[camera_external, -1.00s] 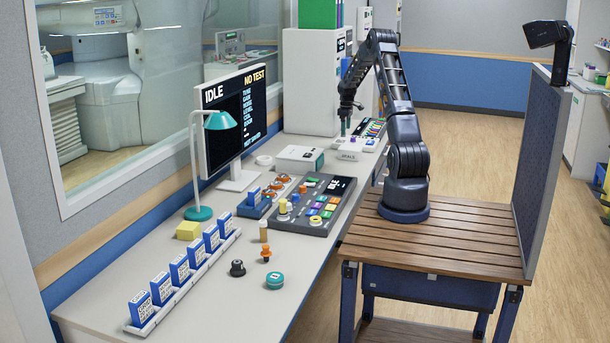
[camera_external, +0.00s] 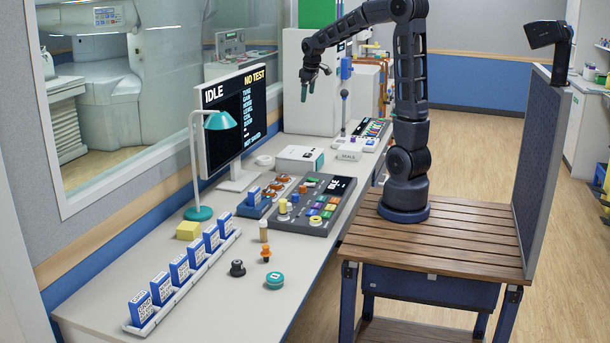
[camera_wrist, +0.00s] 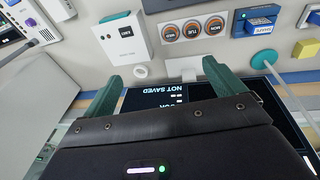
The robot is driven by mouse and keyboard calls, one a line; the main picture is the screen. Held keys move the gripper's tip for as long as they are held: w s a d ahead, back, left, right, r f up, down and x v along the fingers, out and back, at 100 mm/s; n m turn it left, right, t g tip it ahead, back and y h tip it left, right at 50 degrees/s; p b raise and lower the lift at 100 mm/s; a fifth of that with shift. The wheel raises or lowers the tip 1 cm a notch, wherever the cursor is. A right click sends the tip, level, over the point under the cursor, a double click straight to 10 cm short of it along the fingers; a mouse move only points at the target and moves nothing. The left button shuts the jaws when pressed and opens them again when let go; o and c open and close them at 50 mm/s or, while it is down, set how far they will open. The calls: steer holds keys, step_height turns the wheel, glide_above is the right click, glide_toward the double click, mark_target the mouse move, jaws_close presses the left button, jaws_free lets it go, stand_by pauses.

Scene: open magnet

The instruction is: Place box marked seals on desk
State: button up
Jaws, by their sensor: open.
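I cannot make out the SEALS box in the wrist view.
A larger white box (camera_external: 299,158), a monitor (camera_external: 236,115), a teal lamp (camera_external: 221,121) and a button panel (camera_external: 314,204) stand on the desk. Blue boxes (camera_external: 161,288) line a rack at the front left.

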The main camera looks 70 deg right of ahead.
steer(key=s+a+r+t, duration=0.1)
steer(key=s+a+r, duration=0.1)
steer(key=s+a, duration=0.5)
steer(key=s+a+r+t, duration=0.1)
steer(key=s+a+r, duration=0.15)
steer(key=a, duration=0.85)
steer(key=s+a+f+y, duration=0.1)
steer(key=s+a+f, duration=0.2)
steer(key=s+a, duration=0.7)
steer(key=s, duration=0.4)
steer(key=shift+f+t+y, duration=0.15)
steer(key=shift+t+y, duration=0.15)
steer(key=shift+t, duration=0.1)
